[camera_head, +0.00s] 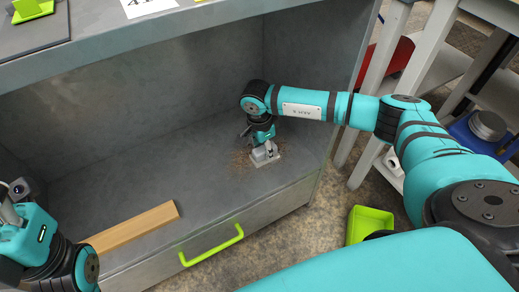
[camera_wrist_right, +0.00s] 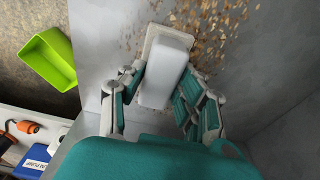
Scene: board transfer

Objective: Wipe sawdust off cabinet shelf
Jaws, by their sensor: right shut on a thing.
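The grey cabinet shelf (camera_head: 150,180) is open at the front. A patch of brown sawdust (camera_head: 239,162) lies on its right part; in the right wrist view the flakes (camera_wrist_right: 205,25) spread beside and beyond the wiping tool. My right gripper (camera_head: 263,146) points down over the shelf, shut on the white block-like handle of the wiping tool (camera_head: 267,157). In the right wrist view the tool (camera_wrist_right: 165,68) sits between the fingers, its pale base at the shelf surface beside the sawdust. My left arm shows at the lower left edge; its fingers are out of view.
A wooden board (camera_head: 135,228) lies along the shelf's front left. The drawer below has a green handle (camera_head: 211,246). A green bin (camera_head: 368,222) stands on the floor at right, near a white-legged table (camera_head: 385,80). The cabinet's side wall and top (camera_head: 190,25) enclose the shelf.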

